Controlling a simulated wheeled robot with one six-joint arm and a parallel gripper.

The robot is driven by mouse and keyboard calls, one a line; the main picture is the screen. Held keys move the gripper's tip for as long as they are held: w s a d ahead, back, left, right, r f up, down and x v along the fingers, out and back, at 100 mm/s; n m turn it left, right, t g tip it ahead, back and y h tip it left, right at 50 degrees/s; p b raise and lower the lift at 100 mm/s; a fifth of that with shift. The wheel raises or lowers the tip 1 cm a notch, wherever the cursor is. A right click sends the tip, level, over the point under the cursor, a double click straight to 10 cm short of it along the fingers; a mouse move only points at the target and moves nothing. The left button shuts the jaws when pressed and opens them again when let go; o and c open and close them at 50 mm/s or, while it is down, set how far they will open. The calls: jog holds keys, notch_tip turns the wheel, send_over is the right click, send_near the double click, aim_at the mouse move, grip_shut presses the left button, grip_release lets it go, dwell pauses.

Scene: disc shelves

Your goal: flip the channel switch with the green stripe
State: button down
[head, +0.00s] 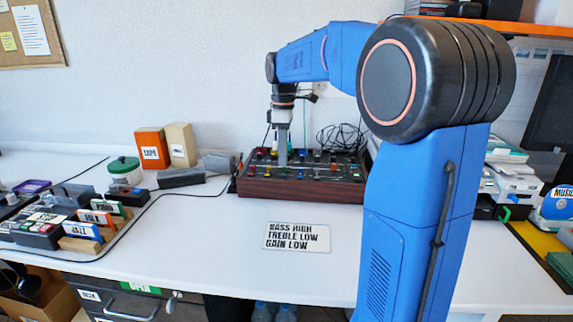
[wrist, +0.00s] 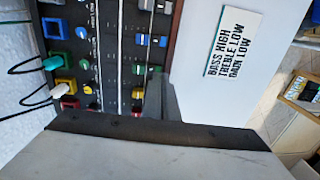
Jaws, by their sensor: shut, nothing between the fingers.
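The mixer (head: 300,187) is a dark panel in a brown wooden case, standing at the back of the white table. In the wrist view its panel (wrist: 108,62) shows rows of coloured knobs, sockets and small caps. A small green-marked control (wrist: 137,69) lies between blue and red ones; I cannot tell for certain that it is the striped switch, or which way it is set. My gripper (head: 283,161) points down over the panel's left half, shut and empty. Its grey fingers (wrist: 156,90) are beside the green and red controls and hide part of the panel. I cannot tell whether they touch.
A card (head: 297,237) reading "BASS HIGH, TREBLE LOW, GAIN LOW" lies in front of the mixer. Cables (head: 341,137) coil behind it. An orange box (head: 153,147) and labelled blocks (head: 97,217) stand to the left. The table between is mostly clear.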

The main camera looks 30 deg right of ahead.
aim_at(284, 174)
notch_tip(284, 174, up, 11)
jog(key=shift+w+d+f, duration=0.15)
jog(key=shift+w+d, duration=0.15)
jog(key=shift+w, duration=0.05)
jog(key=shift+s, duration=0.15)
dwell(0.3)
